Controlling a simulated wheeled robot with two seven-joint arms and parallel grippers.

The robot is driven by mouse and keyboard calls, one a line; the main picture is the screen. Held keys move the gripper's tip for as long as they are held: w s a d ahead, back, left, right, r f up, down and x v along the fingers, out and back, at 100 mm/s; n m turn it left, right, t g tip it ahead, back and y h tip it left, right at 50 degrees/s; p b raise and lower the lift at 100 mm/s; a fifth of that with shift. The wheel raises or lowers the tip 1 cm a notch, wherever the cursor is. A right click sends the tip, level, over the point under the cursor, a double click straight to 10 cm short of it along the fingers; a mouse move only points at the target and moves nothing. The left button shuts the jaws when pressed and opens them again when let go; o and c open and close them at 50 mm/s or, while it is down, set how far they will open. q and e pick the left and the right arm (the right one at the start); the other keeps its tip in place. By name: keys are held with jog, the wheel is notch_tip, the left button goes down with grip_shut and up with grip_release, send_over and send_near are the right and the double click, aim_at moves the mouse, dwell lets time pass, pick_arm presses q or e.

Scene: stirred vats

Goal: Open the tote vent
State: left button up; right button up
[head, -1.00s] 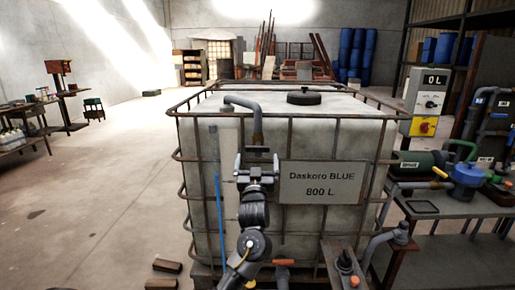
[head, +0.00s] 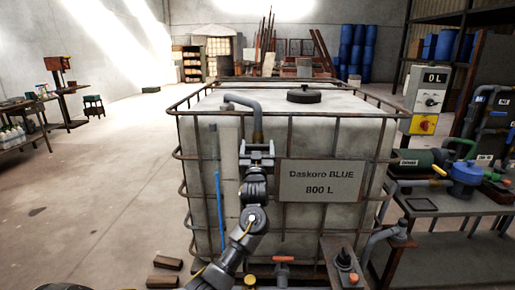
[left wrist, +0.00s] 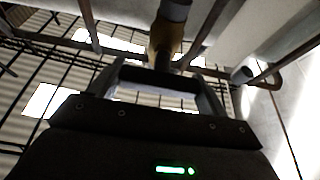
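The tote (head: 300,225) is a large pale caged tank with a sign reading "Daskoro BLUE 800 L". A dark round cap (head: 304,95) sits on its top. A grey bent pipe (head: 243,101) runs over its top front edge and turns down. The pipe's lower end has a brownish-yellow fitting, which the left wrist view shows as a brass-coloured piece (left wrist: 165,44). No part is labelled as the vent. My left gripper (head: 257,147) points up just below the pipe end; it also shows in the left wrist view (left wrist: 155,78). Its fingers are apart, with nothing clearly held. My right gripper is not visible.
The sign (head: 320,181) and cage bars are close to the left gripper. A blue upright tube (head: 220,210) is to its left. An orange-handled valve (head: 283,260) is low in front. A pump bench (head: 455,225) stands right. The floor at left is mostly clear.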

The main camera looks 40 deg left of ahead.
pick_arm(q)
jog(key=shift+c, duration=1.3)
jog(key=shift+n, duration=0.4)
jog(key=n+g+y, duration=0.1)
jog(key=n, duration=0.1)
jog(key=n+g+y, duration=0.1)
jog(key=n, duration=0.2)
jog(key=shift+g+b, duration=0.3)
jog(key=shift+b, duration=0.1)
jog(key=n+g+y, duration=0.1)
jog(key=n+g, duration=0.1)
jog(key=n, duration=0.3)
jog(key=shift+b, duration=0.35)
jog(key=n+g, duration=0.1)
jog(key=n, duration=0.2)
jog(key=n+g+b, duration=0.1)
jog(key=n+g, duration=0.1)
jog(key=n, duration=0.1)
jog(key=shift+n, duration=0.4)
jog(key=n+g+b, duration=0.1)
jog(key=n, duration=0.2)
jog(key=shift+f+n+h, duration=0.1)
jog(key=shift+n+h, duration=0.2)
jog(key=shift+n, duration=0.6)
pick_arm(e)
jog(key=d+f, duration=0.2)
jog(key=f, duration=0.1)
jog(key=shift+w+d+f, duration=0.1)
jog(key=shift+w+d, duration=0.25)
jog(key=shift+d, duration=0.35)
